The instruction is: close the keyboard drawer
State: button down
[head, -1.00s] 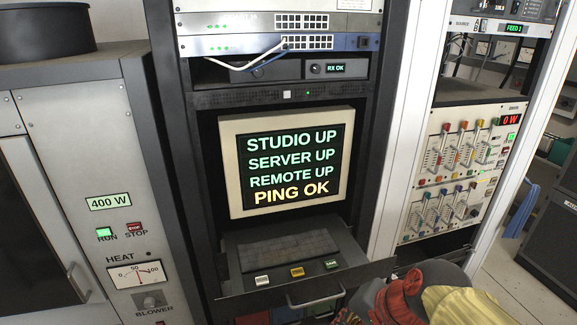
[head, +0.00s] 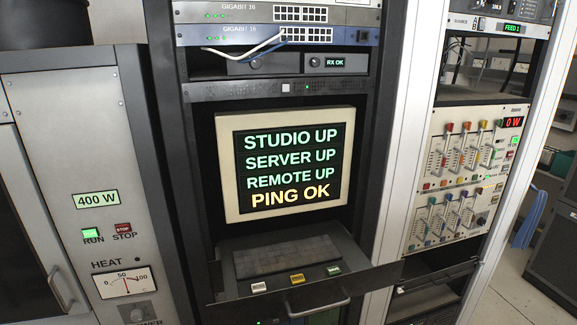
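The keyboard drawer (head: 228,291) stands pulled out of the dark middle rack, below the monitor. Its tray holds a dark keyboard (head: 287,256) and a row of white, yellow and green keys (head: 297,279) near the front. A dark front panel (head: 372,283) runs across the drawer's front edge. A curved metal handle (head: 318,305) shows at the front, near the bottom of the picture. My gripper is not in view, so I cannot tell its state.
A cream-framed monitor (head: 285,163) sits above the drawer. A grey transmitter cabinet (head: 70,150) stands close on the left. A rack with a slider panel (head: 465,175) stands on the right. Some floor (head: 508,300) shows at the lower right.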

aim_at(270, 257)
jog(key=k+j, duration=0.15)
jog(key=j, duration=0.2)
jog(key=k+j, duration=0.1)
jog(key=j, duration=0.2)
jog(key=k+j, duration=0.15)
jog(key=j, duration=0.15)
jog(key=k+j, duration=0.1)
jog(key=j, duration=0.25)
jog(key=z, duration=0.05)
